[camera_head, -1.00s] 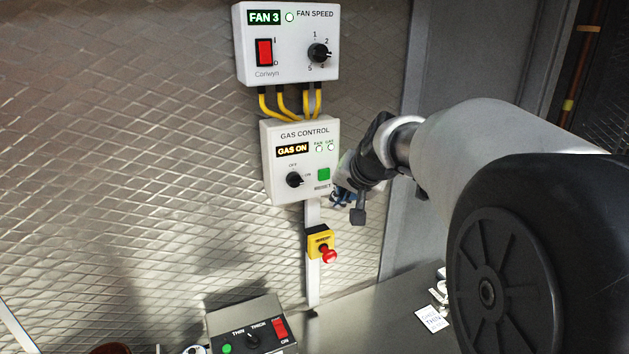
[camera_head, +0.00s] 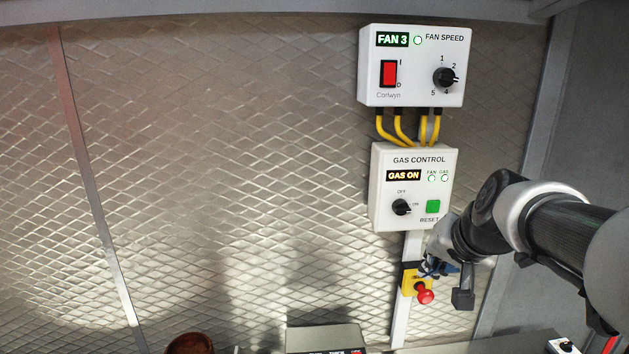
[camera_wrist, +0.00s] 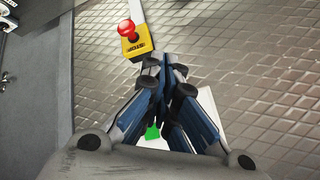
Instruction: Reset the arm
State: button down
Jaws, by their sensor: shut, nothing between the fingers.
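My arm reaches in from the right in the head view. My gripper (camera_head: 428,266) is in front of the wall, just below the gas control box (camera_head: 385,216) and overlapping part of the yellow emergency stop box (camera_head: 409,287) in the picture. In the wrist view my gripper (camera_wrist: 166,62) has its blue-grey fingers together, with nothing between them. The red stop button (camera_head: 425,294) shows beside the gripper and also in the wrist view (camera_wrist: 128,29). The green reset button (camera_head: 433,207) shows in the head view, and it is partly hidden behind the fingers in the wrist view (camera_wrist: 152,132).
The fan speed box (camera_head: 411,97) reads FAN 3 above the gas control box, which reads GAS ON. Yellow cables (camera_head: 401,128) join them. A control unit (camera_head: 325,338) and a dark red round object (camera_head: 189,344) stand at the bottom edge. The wall to the left is clear.

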jog(key=s+a+f+n+g+b, duration=0.1)
jog(key=s+a+f+n+b, duration=0.2)
jog(key=s+f, duration=0.8)
jog(key=s+a+f+n+g+b, duration=0.2)
jog(key=s+a+f+b, duration=0.5)
jog(key=s, duration=0.8)
notch_tip(320, 180, down, 4)
jog(key=shift+r+n+b, duration=0.1)
jog(key=shift+n+b, duration=0.5)
jog(key=shift+s, duration=0.1)
